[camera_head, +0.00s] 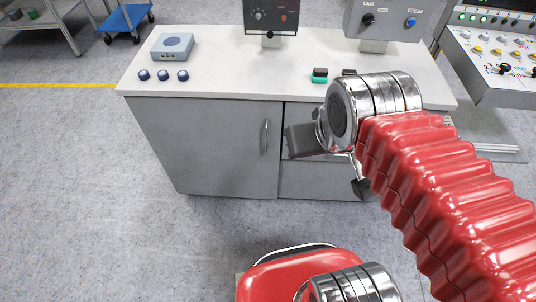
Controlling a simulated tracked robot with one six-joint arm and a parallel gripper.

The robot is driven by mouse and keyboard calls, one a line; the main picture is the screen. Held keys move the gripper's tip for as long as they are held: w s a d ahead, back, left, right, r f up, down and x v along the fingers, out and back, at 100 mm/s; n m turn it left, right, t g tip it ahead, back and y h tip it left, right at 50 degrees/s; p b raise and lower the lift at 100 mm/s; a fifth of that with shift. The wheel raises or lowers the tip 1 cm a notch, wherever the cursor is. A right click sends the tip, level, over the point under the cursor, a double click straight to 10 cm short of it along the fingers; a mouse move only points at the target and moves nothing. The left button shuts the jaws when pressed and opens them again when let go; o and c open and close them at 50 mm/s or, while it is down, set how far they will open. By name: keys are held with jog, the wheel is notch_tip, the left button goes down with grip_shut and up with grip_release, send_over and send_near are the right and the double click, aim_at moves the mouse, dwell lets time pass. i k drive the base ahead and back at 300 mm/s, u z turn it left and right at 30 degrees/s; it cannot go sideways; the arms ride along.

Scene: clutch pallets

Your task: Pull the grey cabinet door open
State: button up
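The grey cabinet door (205,145) is the wide left front panel under the white worktop. It looks shut, flush with the cabinet front. Its upright metal handle (266,136) is near the door's right edge and shows clear, with nothing touching it. My arm reaches in from the right, and its silver wrist joint hangs before the cabinet's right part. My gripper (358,172) is mostly hidden behind that joint and the red sleeve. Only small dark and metal parts show, to the right of the handle and apart from it. Whether it is open or shut cannot be seen.
Right of the door is a darker section (302,142) above a grey panel (315,180), partly covered by my arm. The worktop (225,62) holds a grey-blue box (172,47), blue knobs (163,75) and control boxes (270,15). The floor (90,190) before the door is clear.

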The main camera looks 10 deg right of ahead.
aim_at(230, 147)
jog(key=u, duration=2)
jog(key=i, duration=1.25)
jog(key=z, duration=0.75)
